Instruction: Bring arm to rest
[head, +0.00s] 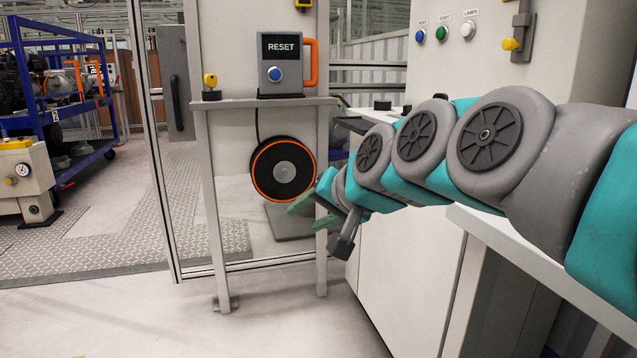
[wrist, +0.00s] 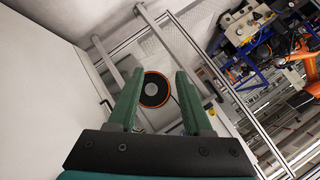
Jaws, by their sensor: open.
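My arm, grey and teal, reaches in from the right of the head view and stretches toward the middle, beside a white cabinet. My gripper (head: 312,212) is at its far end, low in front of the stand with the RESET box. In the wrist view my gripper (wrist: 157,100) shows two green fingers spread apart with nothing between them. A black disc with an orange rim (wrist: 154,89) shows beyond the fingers, apart from them. The same disc (head: 283,169) is just left of my gripper in the head view.
A RESET box (head: 281,74) with a blue button and a yellow knob (head: 210,82) sit on the narrow stand (head: 262,102). The white cabinet (head: 405,265) and its ledge lie close under my arm. A blue rack (head: 60,95) stands far left.

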